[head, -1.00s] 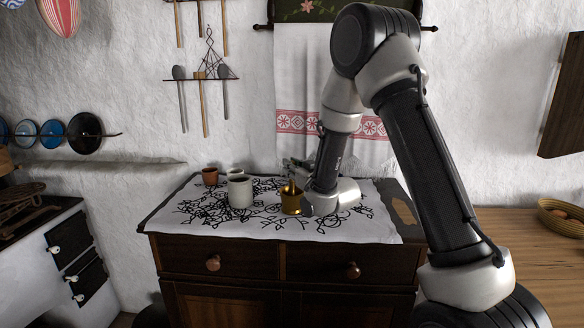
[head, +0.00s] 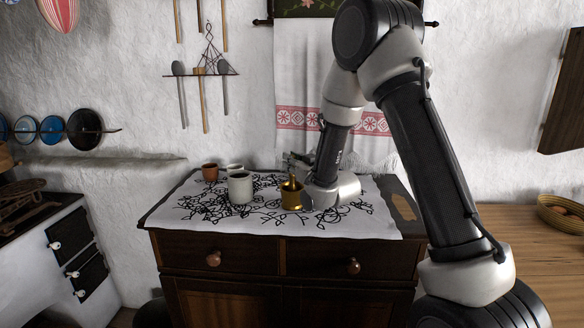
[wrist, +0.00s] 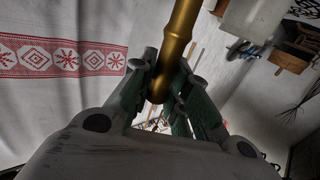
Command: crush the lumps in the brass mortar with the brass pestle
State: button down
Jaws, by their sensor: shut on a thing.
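The brass mortar (head: 291,201) stands on the patterned cloth on the dresser top, toward its front middle. The brass pestle (head: 291,184) reaches down into the mortar; its lower end is hidden inside. My gripper (head: 292,165) is above the mortar, shut on the pestle. In the wrist view the gripper (wrist: 163,88) has its green-padded fingers on both sides of the pestle (wrist: 179,35). The lumps inside the mortar cannot be seen.
A white-grey cup (head: 240,188) stands just left of the mortar, with a smaller pale cup (head: 235,169) and a brown cup (head: 210,172) behind. The cloth (head: 200,222) is clear in front. A basket (head: 562,212) is far right.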

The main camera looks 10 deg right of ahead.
jog(key=shift+f, duration=0.15)
jog(key=shift+f, duration=1.25)
jog(key=shift+r, duration=1.4)
jog(key=shift+f, duration=0.15)
jog(key=shift+f, duration=1.3)
jog(key=shift+r, duration=1.45)
